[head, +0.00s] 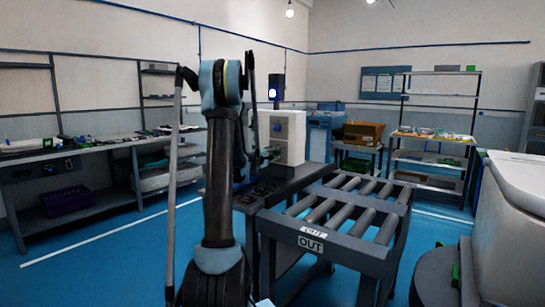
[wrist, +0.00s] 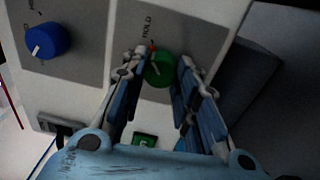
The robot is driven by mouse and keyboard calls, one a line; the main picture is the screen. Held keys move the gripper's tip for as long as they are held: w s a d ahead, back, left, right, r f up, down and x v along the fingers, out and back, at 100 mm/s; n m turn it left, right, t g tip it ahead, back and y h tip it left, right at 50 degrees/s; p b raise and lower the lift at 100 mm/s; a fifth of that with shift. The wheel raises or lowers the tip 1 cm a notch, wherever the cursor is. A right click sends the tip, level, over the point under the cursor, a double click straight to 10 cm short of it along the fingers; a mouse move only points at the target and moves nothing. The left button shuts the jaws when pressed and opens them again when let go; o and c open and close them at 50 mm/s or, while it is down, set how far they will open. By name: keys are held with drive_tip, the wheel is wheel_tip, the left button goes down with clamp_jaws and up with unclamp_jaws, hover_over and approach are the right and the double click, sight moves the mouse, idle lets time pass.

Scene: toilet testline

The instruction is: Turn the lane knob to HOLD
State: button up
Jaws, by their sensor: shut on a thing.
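The green knob (wrist: 159,70) sits on a grey panel of the white control box (head: 291,148). The word HOLD (wrist: 147,27) is printed above it in the wrist view. A small red and white mark at the knob's upper edge points up toward HOLD; its exact angle is hard to tell. My gripper (wrist: 162,67) has a finger on each side of the green knob and is shut on it. In the head view my gripper (head: 266,156) is small and dark against the box's front, and the knob is mostly hidden.
A blue knob (wrist: 47,41) with a white pointer is on the panel to the left. A green square button (wrist: 145,140) shows below the fingers. A roller conveyor (head: 335,215) marked OUT stands right of my arm. A workbench (head: 80,150) lines the left wall.

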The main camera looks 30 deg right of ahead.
drive_tip(key=shift+s+f+m, duration=0.1)
drive_tip(key=shift+m, duration=0.5)
drive_tip(key=o, duration=1.1)
drive_tip(key=shift+c, duration=0.2)
drive_tip(key=v, duration=1.2)
drive_tip(key=shift+w, duration=0.2)
drive_tip(key=shift+a+f, duration=0.1)
